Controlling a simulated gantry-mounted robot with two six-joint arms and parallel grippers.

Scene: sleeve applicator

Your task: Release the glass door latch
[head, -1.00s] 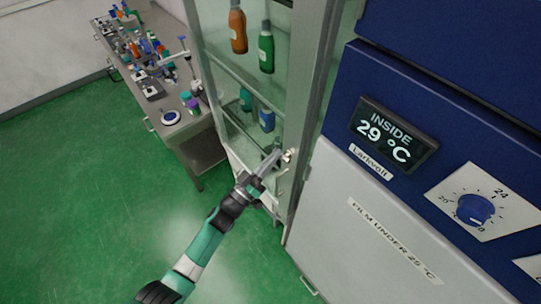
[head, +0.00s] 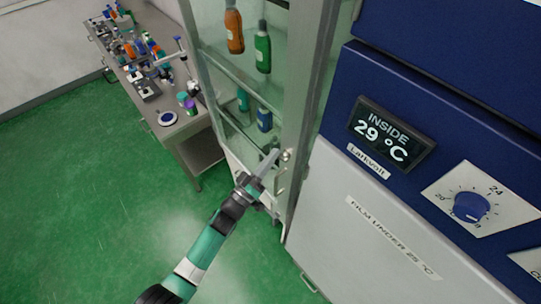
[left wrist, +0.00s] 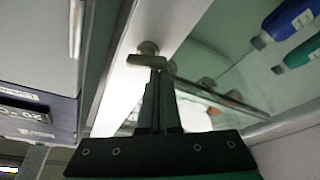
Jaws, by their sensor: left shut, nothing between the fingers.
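The glass door (head: 225,75) of a tall cabinet stands left of the blue and white unit, with bottles visible behind the pane. The latch (head: 285,156) is a small light metal piece on the door's right frame. In the left wrist view the latch (left wrist: 147,57) shows as a round knob with a short lever on the pale frame. My left gripper (head: 275,156) is shut and empty, its fingertips at the latch lever. In the left wrist view the fingertips (left wrist: 158,75) appear just below the lever; I cannot tell if they touch it. My right gripper is out of view.
The blue and white unit (head: 370,225), with a temperature display (head: 391,134) and dial (head: 471,207), stands close on the right. A bench (head: 180,128) with lab items is at the left. The green floor (head: 90,215) is clear.

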